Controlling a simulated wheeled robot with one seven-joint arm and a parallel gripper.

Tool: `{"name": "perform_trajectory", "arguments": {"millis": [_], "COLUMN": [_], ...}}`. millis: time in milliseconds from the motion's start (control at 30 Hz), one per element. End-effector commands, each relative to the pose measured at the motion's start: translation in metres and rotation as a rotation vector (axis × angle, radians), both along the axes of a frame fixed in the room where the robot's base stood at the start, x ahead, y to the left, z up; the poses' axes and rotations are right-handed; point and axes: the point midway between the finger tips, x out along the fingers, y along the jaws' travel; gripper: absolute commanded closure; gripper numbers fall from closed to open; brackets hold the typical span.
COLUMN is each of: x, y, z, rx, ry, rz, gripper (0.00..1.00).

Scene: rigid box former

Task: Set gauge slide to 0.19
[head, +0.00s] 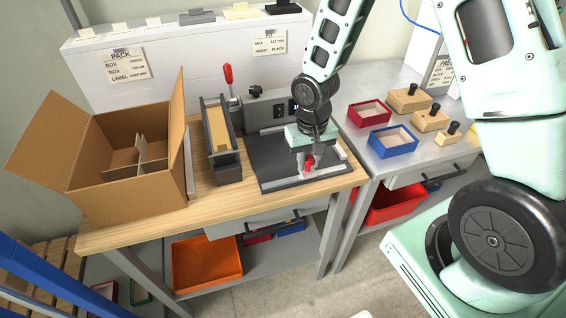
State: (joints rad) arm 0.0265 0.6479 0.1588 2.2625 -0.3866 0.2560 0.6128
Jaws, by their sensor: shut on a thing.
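The gauge (262,168) is a dark grey plate with a dark upright back part, on the wooden bench right of centre. A light rail (325,172) runs along its front edge. A small red knob (308,165), taken to be the gauge slide's handle, shows at the front. My gripper (308,158) points down over the plate and is shut on the red knob. The gripper and wrist hide much of the slide and part of the small dark display on the back part, so its reading cannot be told.
An open cardboard box (110,190) with dividers stands at the left. A dark holder (228,165) and a red-handled clamp (229,75) stand beside the gauge. The metal table holds a red tray (370,115), a blue tray (394,150) and several wooden blocks with black knobs (430,118).

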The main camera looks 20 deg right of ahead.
Motion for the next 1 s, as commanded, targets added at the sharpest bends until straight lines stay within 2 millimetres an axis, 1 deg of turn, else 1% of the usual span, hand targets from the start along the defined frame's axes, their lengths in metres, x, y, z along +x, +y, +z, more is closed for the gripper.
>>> {"name": "perform_trajectory", "arguments": {"millis": [33, 200, 300, 400, 500, 600, 900, 933, 1000], "x": [-0.002, -0.007, -0.009, -0.011, -0.011, -0.011, -0.011, -0.011, -0.011], "y": [-0.016, -0.055, -0.071, -0.083, -0.089, -0.092, -0.093, -0.093, -0.093], "z": [0.002, 0.002, 0.002, 0.002, 0.001, 0.001, 0.001, 0.001, 0.001], "rx": [-0.001, -0.001, 0.000, 0.000, 0.000, 0.000, -0.001, -0.001, -0.001], "ry": [0.000, 0.000, 0.000, -0.001, -0.002, -0.002, -0.003, -0.003, -0.003], "rz": [-0.008, -0.007, -0.004, -0.003, -0.002, 0.000, 0.000, 0.000, 0.000], "gripper": [1.00, 1.00, 1.00, 1.00, 1.00, 1.00, 1.00, 0.70, 0.54]}}
